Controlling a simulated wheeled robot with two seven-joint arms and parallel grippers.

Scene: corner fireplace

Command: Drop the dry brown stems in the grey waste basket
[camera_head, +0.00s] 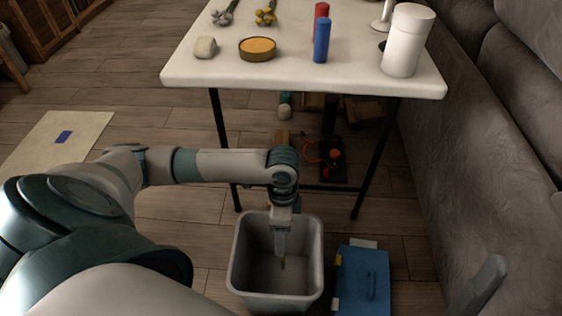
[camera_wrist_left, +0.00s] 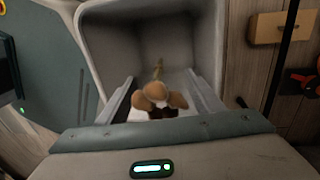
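My left gripper (camera_head: 281,250) points down inside the mouth of the grey waste basket (camera_head: 237,262), which stands on the floor. The basket wall also shows in the left wrist view (camera_wrist_left: 100,40). There, the two fingers of my left gripper (camera_wrist_left: 160,82) stand wide apart. The dry brown stems (camera_wrist_left: 157,93), a small bunch with rounded heads and a thin end pointing into the basket, lie between them. I cannot tell whether they touch a finger. In the head view only a small brown tip (camera_head: 283,264) shows below the fingers.
The white table (camera_head: 200,72) behind the basket holds two other stem bunches, a round dish (camera_head: 257,48), candles (camera_head: 321,40) and a white canister (camera_head: 407,45). A blue box (camera_head: 362,283) stands right of the basket. A grey sofa (camera_head: 450,150) borders the right.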

